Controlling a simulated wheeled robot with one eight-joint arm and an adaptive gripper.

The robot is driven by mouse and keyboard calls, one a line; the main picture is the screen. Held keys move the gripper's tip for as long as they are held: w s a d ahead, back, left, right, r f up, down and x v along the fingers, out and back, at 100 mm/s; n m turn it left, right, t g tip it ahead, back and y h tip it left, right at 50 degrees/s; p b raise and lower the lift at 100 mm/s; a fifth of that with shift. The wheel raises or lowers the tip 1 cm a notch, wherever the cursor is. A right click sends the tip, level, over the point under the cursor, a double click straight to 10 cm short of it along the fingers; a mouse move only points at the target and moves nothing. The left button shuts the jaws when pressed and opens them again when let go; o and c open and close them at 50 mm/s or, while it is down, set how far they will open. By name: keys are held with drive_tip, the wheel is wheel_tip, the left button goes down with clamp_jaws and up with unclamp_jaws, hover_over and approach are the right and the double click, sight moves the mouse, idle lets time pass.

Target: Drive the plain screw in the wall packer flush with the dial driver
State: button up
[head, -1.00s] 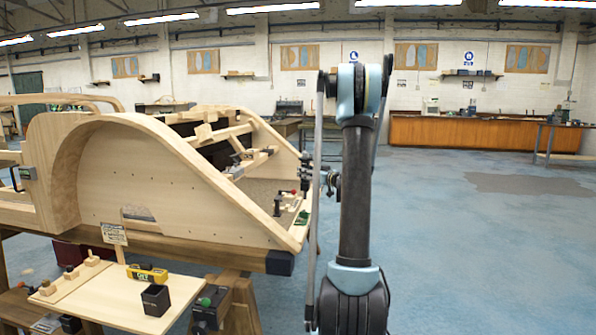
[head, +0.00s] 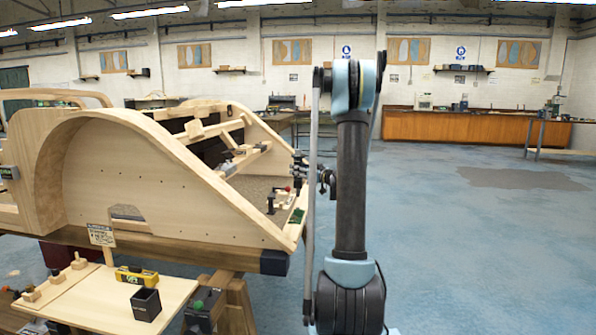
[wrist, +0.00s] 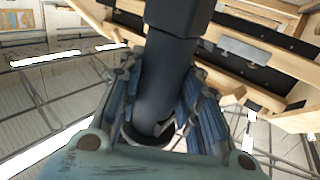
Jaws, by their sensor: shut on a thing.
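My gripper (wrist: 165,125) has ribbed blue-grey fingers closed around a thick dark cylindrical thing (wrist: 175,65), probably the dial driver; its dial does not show. In the head view my gripper (head: 300,166) is small and partly behind my arm, beside the right end of the wooden bodyframe (head: 150,175). What it holds is too small to make out there. I cannot pick out the wall packer or the plain screw in either view.
A pale work board (head: 88,300) in front carries a black open box (head: 146,304), a yellow level (head: 136,275) and wooden knobs. A lever clamp (head: 274,203) stands inside the bodyframe. An orange-brown cabinet (head: 440,127) lines the back wall. The blue floor at right is clear.

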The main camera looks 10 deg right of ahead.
sight(299, 184)
drive_tip(key=shift+f, duration=2.65)
drive_tip(key=shift+s+f, duration=0.1)
drive_tip(key=shift+f, duration=0.8)
idle(4.5)
